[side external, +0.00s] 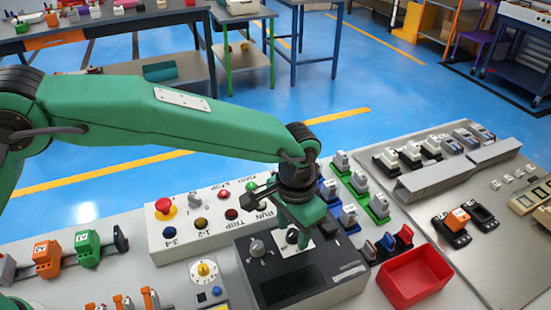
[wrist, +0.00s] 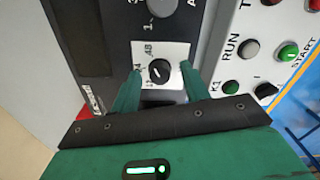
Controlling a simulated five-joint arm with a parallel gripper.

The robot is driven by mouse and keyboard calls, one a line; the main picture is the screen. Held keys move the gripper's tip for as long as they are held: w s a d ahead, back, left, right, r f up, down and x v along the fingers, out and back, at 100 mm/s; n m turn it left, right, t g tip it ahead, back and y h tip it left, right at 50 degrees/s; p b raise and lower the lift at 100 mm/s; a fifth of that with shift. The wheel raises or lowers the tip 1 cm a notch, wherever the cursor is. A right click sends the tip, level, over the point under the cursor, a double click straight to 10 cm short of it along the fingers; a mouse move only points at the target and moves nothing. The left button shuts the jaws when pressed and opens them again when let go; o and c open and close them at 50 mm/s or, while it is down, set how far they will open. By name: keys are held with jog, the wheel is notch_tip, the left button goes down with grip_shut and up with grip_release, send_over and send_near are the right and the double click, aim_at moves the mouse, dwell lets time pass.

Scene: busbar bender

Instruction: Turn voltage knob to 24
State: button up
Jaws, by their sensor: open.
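The voltage knob (wrist: 159,71) is a small black rotary knob on a white plate (wrist: 175,50) marked 12, 24 and 48. It has a pale pointer line, but I cannot tell for certain which number it points at. My gripper (wrist: 162,69) is open, with one green finger on each side of the knob; gaps show between fingers and knob. In the side external view, my gripper (side external: 301,234) reaches down over the dark grey unit, and the knob (side external: 292,237) is partly hidden by it.
A larger grey knob (side external: 257,248) sits left of the voltage knob on the same unit. The white control panel (side external: 190,238) with buttons and a red emergency stop stands behind. A red bin (side external: 413,277) is to the right, with rows of small switches (side external: 350,215) beyond.

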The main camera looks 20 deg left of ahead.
jog(key=shift+c, duration=0.4)
jog(key=c, duration=0.9)
jog(key=shift+n, duration=0.4)
jog(key=n, duration=1.1)
jog(key=o, duration=1)
